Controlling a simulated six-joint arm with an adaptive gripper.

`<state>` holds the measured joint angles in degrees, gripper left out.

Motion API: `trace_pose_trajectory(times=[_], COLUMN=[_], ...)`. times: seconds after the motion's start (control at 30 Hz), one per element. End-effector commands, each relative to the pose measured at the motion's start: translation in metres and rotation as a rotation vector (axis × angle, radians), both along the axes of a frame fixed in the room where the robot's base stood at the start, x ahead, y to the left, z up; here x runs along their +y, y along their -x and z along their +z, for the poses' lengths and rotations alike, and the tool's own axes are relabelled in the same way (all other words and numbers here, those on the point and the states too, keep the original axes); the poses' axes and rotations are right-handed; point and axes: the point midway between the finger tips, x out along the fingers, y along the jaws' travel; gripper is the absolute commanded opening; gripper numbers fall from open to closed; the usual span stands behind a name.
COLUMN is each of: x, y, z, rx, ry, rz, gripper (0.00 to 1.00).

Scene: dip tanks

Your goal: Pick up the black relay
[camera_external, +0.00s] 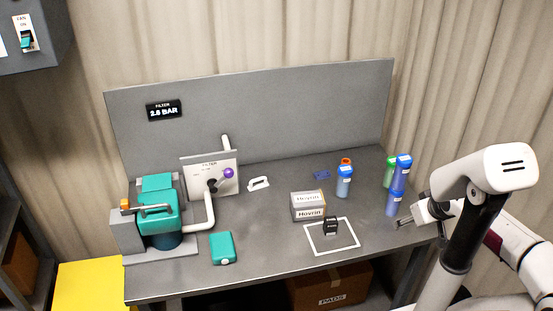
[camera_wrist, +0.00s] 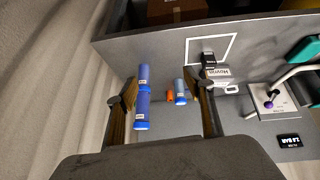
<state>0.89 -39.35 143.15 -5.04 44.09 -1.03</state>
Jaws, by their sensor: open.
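The black relay (camera_external: 331,226) is a small dark block with a pale label band. In the wrist view the relay (camera_wrist: 208,60) shows beyond the right finger, close to the outline (camera_wrist: 231,41). My gripper (camera_external: 402,222) is at the right end of the bench, well to the right of the relay and apart from it. In the wrist view my gripper (camera_wrist: 163,86) has its fingers spread wide with nothing held. Blue containers show in the gap beyond them.
Blue containers (camera_external: 397,180) and a green one (camera_external: 389,171) stand near my gripper. A blue-capped bottle (camera_external: 344,182), an orange piece (camera_external: 346,160) and Hovrin boxes (camera_external: 308,206) lie farther left. A teal pump (camera_external: 157,214) and teal case (camera_external: 223,248) occupy the left.

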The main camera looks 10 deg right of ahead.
Motion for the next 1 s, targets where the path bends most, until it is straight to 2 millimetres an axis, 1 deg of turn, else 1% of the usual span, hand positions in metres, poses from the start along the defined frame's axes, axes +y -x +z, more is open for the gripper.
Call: trace_pose_trajectory(times=[0.2,0.3,0.47,0.7,0.87,1.0], x=[-0.024,-0.032,-0.039,-0.035,-0.026,-0.016], y=[-0.050,-0.073,-0.108,-0.154,-0.180,-0.199], z=[0.005,0.008,0.012,0.013,0.010,0.002], rx=[-0.089,-0.135,-0.202,-0.294,-0.348,-0.390], ry=[0.137,0.200,0.291,0.396,0.440,0.458], rz=[0.063,0.108,0.194,0.344,0.450,0.539], gripper=[0.52,0.52,0.52,0.52,0.52,0.52])
